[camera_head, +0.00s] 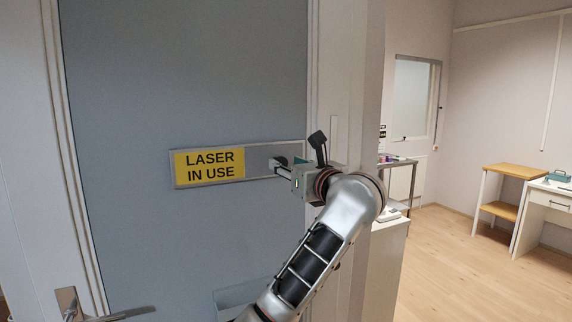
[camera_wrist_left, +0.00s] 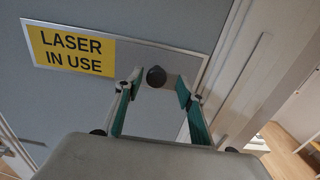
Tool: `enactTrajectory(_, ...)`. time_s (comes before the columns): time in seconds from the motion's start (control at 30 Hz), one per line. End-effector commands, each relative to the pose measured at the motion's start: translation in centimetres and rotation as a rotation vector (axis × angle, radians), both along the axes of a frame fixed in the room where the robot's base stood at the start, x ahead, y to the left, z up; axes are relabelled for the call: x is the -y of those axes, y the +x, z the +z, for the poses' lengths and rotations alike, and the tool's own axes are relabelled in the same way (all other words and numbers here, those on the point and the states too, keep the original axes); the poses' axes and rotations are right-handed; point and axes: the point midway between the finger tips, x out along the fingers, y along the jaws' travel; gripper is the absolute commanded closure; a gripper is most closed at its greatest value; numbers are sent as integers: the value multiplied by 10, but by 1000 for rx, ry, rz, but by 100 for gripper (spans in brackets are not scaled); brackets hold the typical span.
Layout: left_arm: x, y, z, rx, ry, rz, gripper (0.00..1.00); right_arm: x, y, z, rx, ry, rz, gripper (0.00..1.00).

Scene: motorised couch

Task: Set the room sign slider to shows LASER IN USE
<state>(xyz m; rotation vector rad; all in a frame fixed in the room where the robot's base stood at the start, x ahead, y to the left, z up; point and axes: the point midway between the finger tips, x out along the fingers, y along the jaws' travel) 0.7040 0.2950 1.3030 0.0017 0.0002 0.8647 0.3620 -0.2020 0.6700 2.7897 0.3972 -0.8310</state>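The room sign (camera_head: 240,164) is a metal-framed plate on the grey-blue door. Its yellow left part (camera_head: 210,166) reads LASER IN USE and shows in full. It also shows in the left wrist view (camera_wrist_left: 71,51). A plain grey slider panel covers the right part of the frame, with a dark round knob (camera_wrist_left: 155,76) on it. My left gripper (camera_wrist_left: 159,84) is open, with one finger on each side of the knob and a gap to both. In the head view the left gripper (camera_head: 284,167) is at the sign's right end and partly hides the knob. My right gripper is out of view.
A door handle (camera_head: 120,313) is at the lower left. A clear holder (camera_head: 230,298) is on the door below the sign. The door frame stands just right of the sign. Beyond are a wooden-topped stand (camera_head: 514,170), a white desk and open floor.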

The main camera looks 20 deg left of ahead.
Motion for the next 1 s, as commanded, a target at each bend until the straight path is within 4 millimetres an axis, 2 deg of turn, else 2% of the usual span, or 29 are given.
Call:
enactTrajectory(0.2,29,-23,-1,-2,-5,-4,61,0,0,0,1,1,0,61)
enactTrajectory(0.4,43,-36,0,0,-3,-3,61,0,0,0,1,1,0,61)
enactTrajectory(0.9,45,-38,0,0,0,-1,61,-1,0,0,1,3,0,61)
enactTrajectory(1.0,40,-39,-4,-7,24,14,61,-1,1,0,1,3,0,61)
